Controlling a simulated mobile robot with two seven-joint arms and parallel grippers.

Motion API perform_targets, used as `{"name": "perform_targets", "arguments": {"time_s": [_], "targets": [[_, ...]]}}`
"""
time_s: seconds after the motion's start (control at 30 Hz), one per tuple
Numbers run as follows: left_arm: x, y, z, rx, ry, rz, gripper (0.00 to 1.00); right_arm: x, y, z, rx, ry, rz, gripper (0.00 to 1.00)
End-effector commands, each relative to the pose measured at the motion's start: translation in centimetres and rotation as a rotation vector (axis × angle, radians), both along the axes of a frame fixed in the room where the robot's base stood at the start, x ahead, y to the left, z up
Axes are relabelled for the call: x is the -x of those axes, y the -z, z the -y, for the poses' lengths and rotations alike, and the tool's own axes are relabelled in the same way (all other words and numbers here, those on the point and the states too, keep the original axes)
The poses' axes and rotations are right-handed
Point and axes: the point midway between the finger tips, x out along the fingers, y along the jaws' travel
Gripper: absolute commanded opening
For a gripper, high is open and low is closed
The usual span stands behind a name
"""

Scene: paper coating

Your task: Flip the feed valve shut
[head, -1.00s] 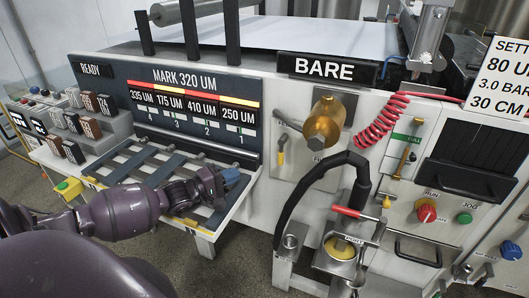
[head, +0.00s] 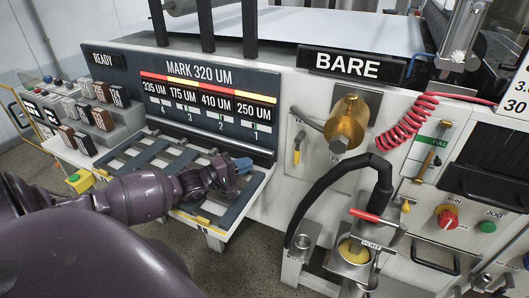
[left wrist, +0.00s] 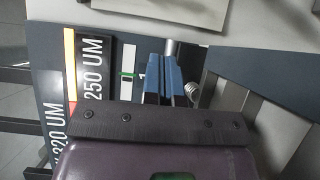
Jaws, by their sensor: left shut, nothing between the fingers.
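A small lever with a yellow grip (head: 297,150) hangs down on the panel beside the brass filter housing (head: 346,121). A red-handled lever (head: 372,215) lies over the pot (head: 356,249), where the black hose comes down. No readable label tells me which one is the feed valve. My left gripper (head: 243,165) has blue fingertips and is shut and empty. It is over the right end of the slatted rack, left of and apart from both levers. In the left wrist view its fingers (left wrist: 163,84) are together in front of the marked board. My right gripper is not in view.
The slatted rack (head: 150,160) juts out below the dark MARK 320 UM board (head: 190,70). A black hose (head: 330,185) arches in front of the panel, right of the yellow grip. A red coiled hose (head: 408,122) hangs further right.

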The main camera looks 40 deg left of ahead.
Motion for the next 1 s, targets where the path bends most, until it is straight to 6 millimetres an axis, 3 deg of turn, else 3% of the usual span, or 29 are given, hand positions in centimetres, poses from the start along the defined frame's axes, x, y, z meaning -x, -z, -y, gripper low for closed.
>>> {"name": "perform_targets", "arguments": {"time_s": [0.63, 0.8, 1.0], "targets": [[-9.1, -0.1, 3.5, 0.000, 0.001, 0.002, 0.00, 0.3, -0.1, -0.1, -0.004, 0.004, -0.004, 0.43], [-9.9, -0.2, 5.6, 0.003, 0.001, 0.001, 0.00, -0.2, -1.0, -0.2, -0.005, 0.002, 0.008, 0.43], [-10.4, -0.1, 6.7, 0.001, 0.000, 0.001, 0.00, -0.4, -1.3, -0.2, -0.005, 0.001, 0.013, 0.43]]}}
